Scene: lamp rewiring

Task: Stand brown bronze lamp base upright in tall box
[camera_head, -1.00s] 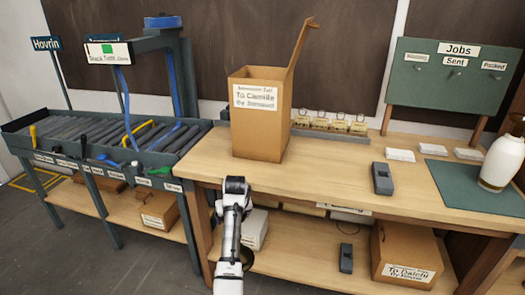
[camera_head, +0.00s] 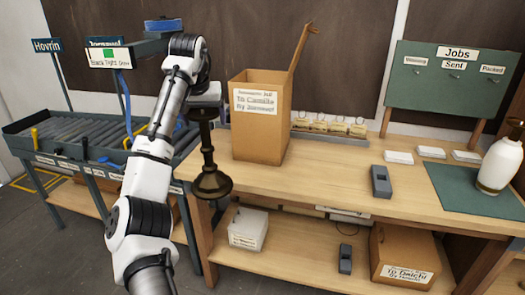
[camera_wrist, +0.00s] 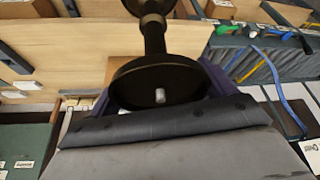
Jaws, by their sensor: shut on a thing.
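The brown bronze lamp base (camera_head: 209,155) hangs upright from my gripper (camera_head: 206,101), wide round foot down, in front of the bench's left end. In the wrist view my gripper is shut on the lamp base's upper end; the dark round plate with a small pale stud (camera_wrist: 160,95) shows close up, the stem running away behind it. The tall box (camera_head: 262,125) is an open cardboard carton standing on the bench, just right of the lamp base and apart from it. Its inside floor is hidden.
A flap (camera_head: 302,50) sticks up from the box's back right. The wooden bench (camera_head: 330,185) has free room right of the box, before a grey device (camera_head: 381,181). A roller rack (camera_head: 75,128) with a blue-topped post stands left, behind my arm.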

